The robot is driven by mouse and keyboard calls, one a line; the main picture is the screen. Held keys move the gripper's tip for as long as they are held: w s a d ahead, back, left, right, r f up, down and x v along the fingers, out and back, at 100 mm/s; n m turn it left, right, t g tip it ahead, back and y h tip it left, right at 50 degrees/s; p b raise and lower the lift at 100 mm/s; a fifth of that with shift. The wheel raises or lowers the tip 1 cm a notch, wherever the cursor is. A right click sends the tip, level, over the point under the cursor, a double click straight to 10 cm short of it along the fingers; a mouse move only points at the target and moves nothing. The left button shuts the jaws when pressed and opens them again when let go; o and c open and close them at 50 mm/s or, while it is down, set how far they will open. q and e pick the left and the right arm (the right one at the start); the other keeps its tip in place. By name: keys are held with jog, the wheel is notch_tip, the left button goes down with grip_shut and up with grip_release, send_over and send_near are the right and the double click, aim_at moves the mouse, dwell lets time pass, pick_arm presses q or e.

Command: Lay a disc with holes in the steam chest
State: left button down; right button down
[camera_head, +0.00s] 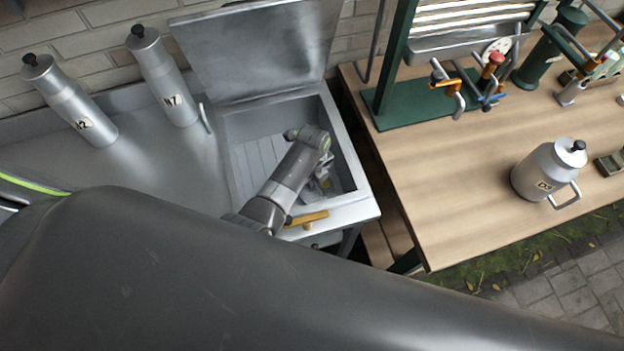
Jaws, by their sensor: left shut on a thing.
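The steam chest (347,135) is a grey metal box with a slatted floor, at the upper middle. Its lid (255,50) stands open against the brick wall. My left arm reaches over the front rim, and my left gripper (322,184) is down inside the chest on the right side. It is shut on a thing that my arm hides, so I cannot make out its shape. My right gripper is out of view.
Two tall cans (68,100) (162,75) stand on the metal counter left of the chest. A can marked D3 (545,172) stands on the wooden table (450,180). A green rack with coloured valves (400,80) is at the table's back. A gap separates chest and table.

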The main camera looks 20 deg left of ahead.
pick_arm(q)
jog(key=shift+f, duration=0.4)
jog(key=c, duration=1.6)
grip_release()
jog(key=shift+f, duration=0.15)
jog(key=shift+o, duration=0.2)
notch_tip(320, 180, up, 12)
jog(key=shift+p, duration=0.35)
